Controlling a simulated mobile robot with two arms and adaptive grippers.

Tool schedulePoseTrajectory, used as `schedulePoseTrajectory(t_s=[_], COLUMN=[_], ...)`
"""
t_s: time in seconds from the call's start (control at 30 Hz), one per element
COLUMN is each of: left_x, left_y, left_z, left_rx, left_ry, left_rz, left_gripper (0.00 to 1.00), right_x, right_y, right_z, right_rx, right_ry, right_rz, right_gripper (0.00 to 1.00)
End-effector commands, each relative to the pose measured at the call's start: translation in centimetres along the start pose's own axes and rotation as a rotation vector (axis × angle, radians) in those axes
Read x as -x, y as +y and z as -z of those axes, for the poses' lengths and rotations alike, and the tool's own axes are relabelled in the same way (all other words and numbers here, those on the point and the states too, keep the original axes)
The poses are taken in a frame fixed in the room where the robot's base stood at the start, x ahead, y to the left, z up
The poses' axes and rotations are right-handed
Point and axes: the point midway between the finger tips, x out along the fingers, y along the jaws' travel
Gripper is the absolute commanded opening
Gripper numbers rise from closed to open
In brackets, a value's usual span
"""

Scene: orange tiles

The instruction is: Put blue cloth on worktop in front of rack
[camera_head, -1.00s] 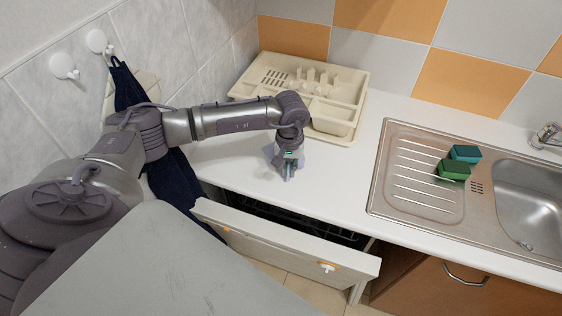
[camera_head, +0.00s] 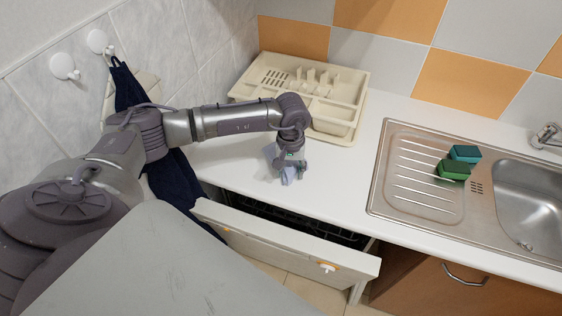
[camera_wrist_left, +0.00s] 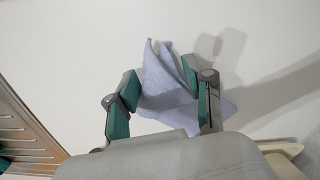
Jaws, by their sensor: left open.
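The blue cloth (camera_head: 287,170) is pale blue and lies crumpled on the white worktop (camera_head: 240,178), in front of the cream rack (camera_head: 358,92). My left gripper (camera_head: 290,172) is just above the cloth and hides part of it. In the left wrist view, the two fingers of my left gripper (camera_wrist_left: 158,98) stand apart on either side of the cloth (camera_wrist_left: 165,84). A corner of the cloth sticks up between them. My right gripper is not in view.
A steel sink (camera_head: 520,205) with a green sponge (camera_head: 453,170) and a teal sponge (camera_head: 465,153) is at the right. A drawer (camera_head: 290,240) stands open below the worktop. A dark towel (camera_head: 128,88) hangs from a wall hook at the left.

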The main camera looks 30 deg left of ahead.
Motion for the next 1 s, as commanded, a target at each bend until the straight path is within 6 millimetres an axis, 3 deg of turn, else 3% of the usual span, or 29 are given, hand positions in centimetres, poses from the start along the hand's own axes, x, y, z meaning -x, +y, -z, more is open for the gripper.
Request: schedulePoseTrajectory(t_s=[0.43,0.73,1.0], left_x=[3.9,9.1,9.8], left_y=[0.8,1.9,2.2], left_z=[-1.2,-3.0,-3.5], left_rx=[-0.001,-0.002,0.000], left_ry=[0.001,0.002,0.000], left_rz=[-0.001,-0.001,0.001], left_gripper=[0.52,0.52,0.52], right_x=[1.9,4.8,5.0], right_y=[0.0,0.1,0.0], right_z=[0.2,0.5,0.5], right_rx=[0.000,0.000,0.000], right_ry=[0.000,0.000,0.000], right_rz=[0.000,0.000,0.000], right_gripper=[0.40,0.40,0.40])
